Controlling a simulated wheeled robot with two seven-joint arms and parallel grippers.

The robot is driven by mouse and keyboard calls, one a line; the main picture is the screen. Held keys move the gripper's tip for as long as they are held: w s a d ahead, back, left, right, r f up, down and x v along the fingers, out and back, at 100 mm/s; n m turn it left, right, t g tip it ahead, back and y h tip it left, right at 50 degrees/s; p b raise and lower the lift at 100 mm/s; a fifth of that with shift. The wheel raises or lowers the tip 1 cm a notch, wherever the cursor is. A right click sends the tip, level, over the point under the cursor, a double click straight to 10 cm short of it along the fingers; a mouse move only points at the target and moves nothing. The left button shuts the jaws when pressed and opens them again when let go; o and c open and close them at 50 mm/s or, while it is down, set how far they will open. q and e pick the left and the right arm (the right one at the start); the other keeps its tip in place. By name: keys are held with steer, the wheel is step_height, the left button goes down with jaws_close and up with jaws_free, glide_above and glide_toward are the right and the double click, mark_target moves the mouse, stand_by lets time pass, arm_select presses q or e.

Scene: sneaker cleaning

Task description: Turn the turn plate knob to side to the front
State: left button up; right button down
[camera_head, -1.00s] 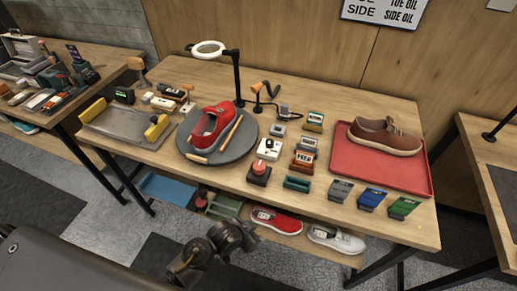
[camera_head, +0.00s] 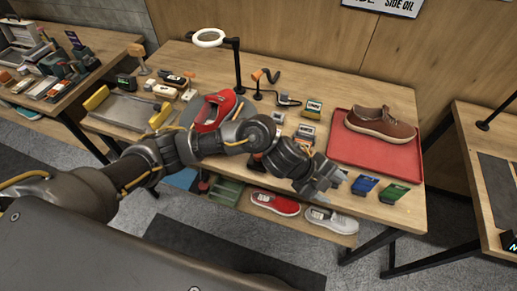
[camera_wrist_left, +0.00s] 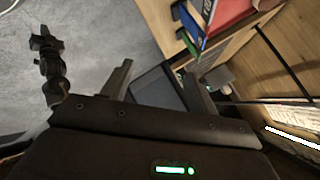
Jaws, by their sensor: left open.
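The grey round turn plate (camera_head: 187,117) is on the workbench in the head view, with a red sneaker (camera_head: 214,111) on it. My left arm crosses in front and hides its near part. I cannot pick out the plate's knob. My left gripper (camera_head: 326,181) is to the right of the plate, near the bench's front edge. In the left wrist view its two fingers (camera_wrist_left: 160,86) are spread apart, with a dark grey block showing between or beyond them. A dark jointed shape at the left of that view may be my right gripper; the head view does not show it.
A red tray (camera_head: 372,153) holds a brown shoe (camera_head: 381,124). A blue pack (camera_head: 365,185) and a green pack (camera_head: 392,193) lie near the front edge. A ring lamp (camera_head: 209,38) stands behind the plate. Shoes (camera_head: 275,203) rest on the lower shelf.

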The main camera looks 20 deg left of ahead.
arm_select(q)
steer(key=w+a+f+m+g+y, duration=0.1)
steer(key=w+a+f+m+y, duration=0.1)
steer(key=w+a+y, duration=0.45)
step_height(320, 180, up, 6)
steer(key=y, duration=0.3)
glide_above(259, 155)
steer(key=w, duration=0.1)
steer(key=shift+n+g, duration=0.3)
steer(key=shift+g, duration=0.1)
steer(key=f, duration=1.1)
steer(key=shift+w+a+p, duration=0.15)
steer(key=shift+a+p, duration=0.05)
steer(key=shift+p, duration=0.2)
steer(key=shift+a+r, duration=0.1)
steer(key=c, duration=1)
